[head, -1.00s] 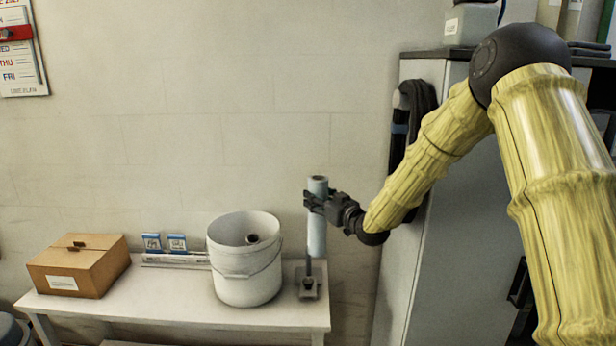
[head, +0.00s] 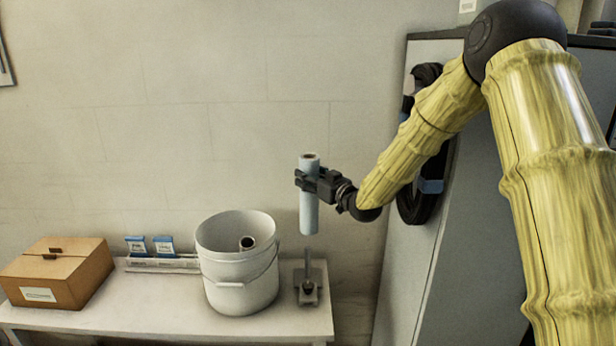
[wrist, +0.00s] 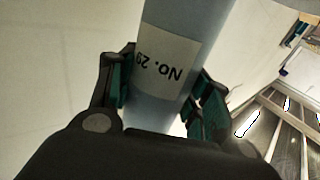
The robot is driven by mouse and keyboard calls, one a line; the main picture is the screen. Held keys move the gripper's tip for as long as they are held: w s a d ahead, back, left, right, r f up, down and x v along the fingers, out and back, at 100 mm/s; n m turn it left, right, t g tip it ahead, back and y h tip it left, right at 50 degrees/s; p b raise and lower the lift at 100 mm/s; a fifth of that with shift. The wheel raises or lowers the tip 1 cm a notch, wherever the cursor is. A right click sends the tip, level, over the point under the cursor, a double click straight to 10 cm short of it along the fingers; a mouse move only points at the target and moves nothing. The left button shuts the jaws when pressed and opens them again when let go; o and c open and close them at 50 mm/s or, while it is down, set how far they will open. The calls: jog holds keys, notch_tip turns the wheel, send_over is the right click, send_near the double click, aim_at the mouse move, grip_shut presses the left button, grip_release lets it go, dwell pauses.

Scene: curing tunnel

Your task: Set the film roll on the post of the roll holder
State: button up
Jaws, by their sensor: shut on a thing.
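The film roll (head: 309,214) is a pale blue upright cylinder with a hollow core showing at its top. My gripper (head: 304,180) is shut on its upper half. In the wrist view the film roll (wrist: 185,50) shows a white "NO. 29" label between the two fingers of my gripper (wrist: 160,95). The roll holder (head: 307,290) stands at the right end of the white table, with a thin upright post. The roll's lower end is above the post's tip in the head view, with a gap between them.
A white bucket (head: 240,280) with something round inside stands just left of the roll holder. Further left are a low tray (head: 160,264) with blue-and-white boxes and a cardboard box (head: 55,272). A tall grey cabinet (head: 440,260) stands right of the table (head: 130,318).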

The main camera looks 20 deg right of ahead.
jog(key=f, duration=0.2)
jog(key=w+f+b, duration=0.1)
jog(key=f, duration=0.1)
jog(key=w+f, duration=0.1)
jog(key=f, duration=0.1)
jog(key=shift+w+a+f, duration=0.1)
jog(key=shift+w+a, duration=0.05)
jog(key=shift+s+b, duration=0.3)
jog(key=shift+b, duration=0.05)
jog(key=shift+s+r, duration=0.1)
jog(key=shift+r, duration=0.15)
jog(key=shift+f, duration=0.15)
dwell(0.6)
jog(key=shift+f+b, duration=4.15)
jog(key=shift+f, duration=2.55)
jog(key=shift+f+b, duration=0.35)
jog(key=shift+f, duration=0.25)
